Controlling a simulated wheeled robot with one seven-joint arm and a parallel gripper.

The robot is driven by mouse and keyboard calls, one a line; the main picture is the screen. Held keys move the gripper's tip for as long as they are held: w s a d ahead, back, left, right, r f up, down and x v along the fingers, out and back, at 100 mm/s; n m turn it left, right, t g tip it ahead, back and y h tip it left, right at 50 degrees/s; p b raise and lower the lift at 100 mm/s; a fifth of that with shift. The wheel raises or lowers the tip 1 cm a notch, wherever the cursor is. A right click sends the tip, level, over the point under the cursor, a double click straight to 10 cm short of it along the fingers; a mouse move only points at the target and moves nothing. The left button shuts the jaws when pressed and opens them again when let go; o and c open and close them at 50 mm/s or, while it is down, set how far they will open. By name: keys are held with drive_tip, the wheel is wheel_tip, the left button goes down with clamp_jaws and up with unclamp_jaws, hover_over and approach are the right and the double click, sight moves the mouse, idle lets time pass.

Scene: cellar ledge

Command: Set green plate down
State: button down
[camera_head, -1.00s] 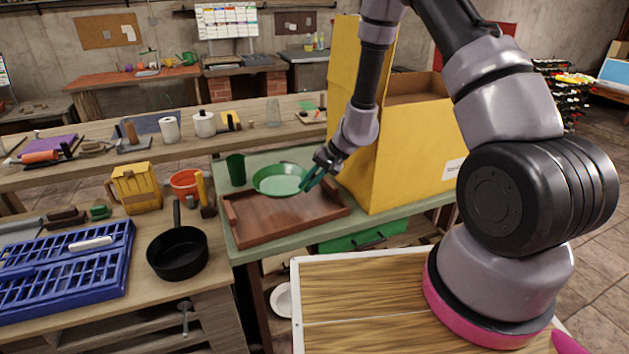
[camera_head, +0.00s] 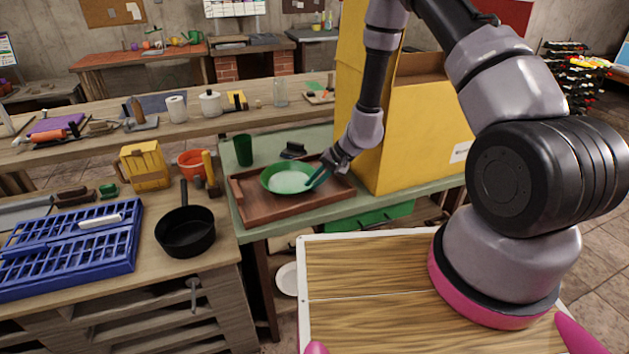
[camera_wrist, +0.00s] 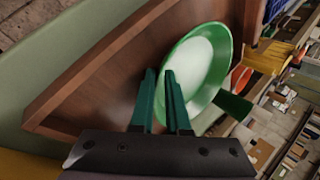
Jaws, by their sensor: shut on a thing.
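The green plate (camera_head: 290,178) is a shallow round dish with a pale inside. In the head view it appears over the brown wooden tray (camera_head: 262,216) on the light green table. My gripper (camera_head: 318,178) is shut on the plate's right rim. In the wrist view the plate (camera_wrist: 203,66) is at the fingertips of my gripper (camera_wrist: 168,78), with the tray (camera_wrist: 100,92) behind it. I cannot tell whether the plate touches the tray floor.
A green cup (camera_head: 243,150) stands behind the tray's left corner. A dark object (camera_head: 292,150) lies behind the plate. A tall yellow box (camera_head: 420,140) stands close on the right. A black pan (camera_head: 185,232) sits on the left bench.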

drive_tip(key=shift+f, duration=0.55)
drive_tip(key=c, duration=0.8)
unclamp_jaws()
